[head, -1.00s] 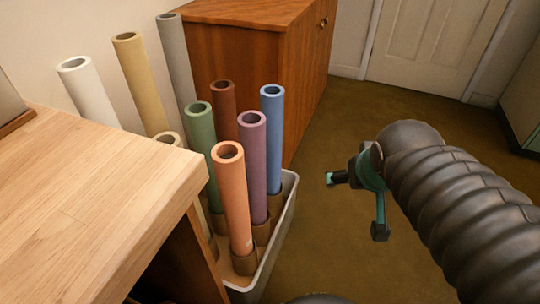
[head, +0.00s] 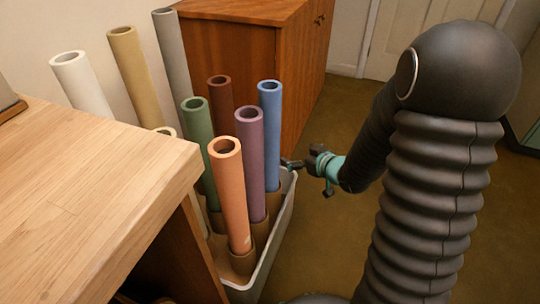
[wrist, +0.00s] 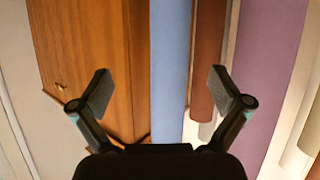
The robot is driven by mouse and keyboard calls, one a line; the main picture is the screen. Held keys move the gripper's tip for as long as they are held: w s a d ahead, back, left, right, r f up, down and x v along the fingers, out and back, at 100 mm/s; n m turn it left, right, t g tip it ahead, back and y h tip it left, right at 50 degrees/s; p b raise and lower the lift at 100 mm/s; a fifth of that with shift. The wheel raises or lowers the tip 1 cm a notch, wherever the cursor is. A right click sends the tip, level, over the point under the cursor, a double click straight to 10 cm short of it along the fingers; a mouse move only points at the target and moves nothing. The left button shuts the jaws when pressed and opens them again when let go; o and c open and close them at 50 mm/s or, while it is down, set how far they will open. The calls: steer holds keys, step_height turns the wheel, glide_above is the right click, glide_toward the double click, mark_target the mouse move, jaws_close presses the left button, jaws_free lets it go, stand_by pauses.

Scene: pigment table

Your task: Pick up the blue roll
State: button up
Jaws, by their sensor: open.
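The blue roll (head: 270,135) stands upright at the back right of a grey bin (head: 272,252) in the head view. In the wrist view the blue roll (wrist: 170,75) runs vertically between my two open fingers, a little ahead of them. My gripper (head: 305,178) is open and empty, low beside the right rim of the bin, just right of the blue roll. The fingers also show open in the wrist view (wrist: 160,95). The roll's lower end is hidden in its holder.
The purple roll (head: 250,165), brown roll (head: 219,110), orange roll (head: 230,195) and green roll (head: 199,150) stand close by in the bin. A wooden cabinet (head: 240,60) is behind. A wooden table (head: 80,200) is at left.

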mark_target(275, 150)
steer(key=shift+y, duration=0.6)
steer(key=x, duration=0.6)
steer(key=s+f+x, duration=0.1)
steer(key=x, duration=0.2)
steer(key=shift+a, duration=0.45)
steer(key=shift+x, duration=2.8)
steer(key=shift+d, duration=0.1)
steer(key=c, duration=1.3)
steer(key=shift+w+r, duration=0.1)
steer(key=shift+c, duration=0.3)
steer(key=shift+r, duration=0.1)
